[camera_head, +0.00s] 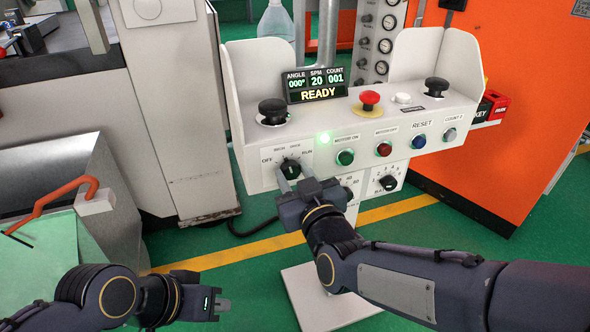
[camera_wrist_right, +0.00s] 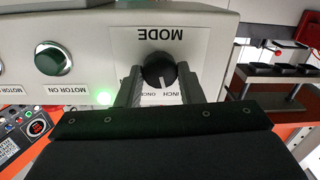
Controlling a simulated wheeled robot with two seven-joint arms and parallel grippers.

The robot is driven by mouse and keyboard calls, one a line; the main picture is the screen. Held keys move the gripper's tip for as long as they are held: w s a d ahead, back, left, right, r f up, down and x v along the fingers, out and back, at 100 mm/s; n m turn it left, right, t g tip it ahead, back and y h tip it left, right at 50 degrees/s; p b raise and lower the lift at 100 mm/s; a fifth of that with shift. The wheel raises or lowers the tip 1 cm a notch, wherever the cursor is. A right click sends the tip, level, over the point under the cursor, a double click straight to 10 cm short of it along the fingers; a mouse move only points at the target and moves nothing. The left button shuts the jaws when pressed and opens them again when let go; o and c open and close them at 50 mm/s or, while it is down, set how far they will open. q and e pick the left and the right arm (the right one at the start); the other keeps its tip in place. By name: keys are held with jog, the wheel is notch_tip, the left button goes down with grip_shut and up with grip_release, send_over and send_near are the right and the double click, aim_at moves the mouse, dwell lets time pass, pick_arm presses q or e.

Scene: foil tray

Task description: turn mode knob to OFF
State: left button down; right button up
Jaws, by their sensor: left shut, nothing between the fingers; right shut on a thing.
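The black mode knob (camera_head: 291,168) sits on the left front face of the white control console (camera_head: 262,180). OFF is printed left of it, RUN right, and two small labels above. My right gripper (camera_head: 295,174) has a finger on each side of the knob and is shut on it. The right wrist view shows the knob (camera_wrist_right: 160,68) between the fingers (camera_wrist_right: 160,88), upside down. Its white mark points toward the INCH and ONCE labels; I cannot tell exactly which. My left gripper (camera_head: 222,304) is shut and empty, low at the left, away from the console.
Close right of the knob are a green MOTOR ON button (camera_head: 345,157) and a red button (camera_head: 384,149). A red mushroom button (camera_head: 370,98) and black palm buttons stand on top. A display (camera_head: 317,87) reads READY. An orange cabinet (camera_head: 535,125) stands at right.

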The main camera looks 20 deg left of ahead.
jog(key=n+p, duration=0.2)
jog(key=n, duration=0.2)
jog(key=n+p, duration=0.1)
jog(key=n, duration=0.3)
jog(key=shift+a+h+p, duration=0.1)
jog(key=shift+h+p, duration=0.2)
jog(key=shift+p, duration=0.05)
jog(key=shift+n, duration=0.4)
jog(key=o, duration=1)
jog(key=shift+s, duration=0.1)
jog(key=p+v, duration=0.1)
jog(key=v, duration=0.6)
jog(key=shift+s+d, duration=0.3)
jog(key=shift+f, duration=0.1)
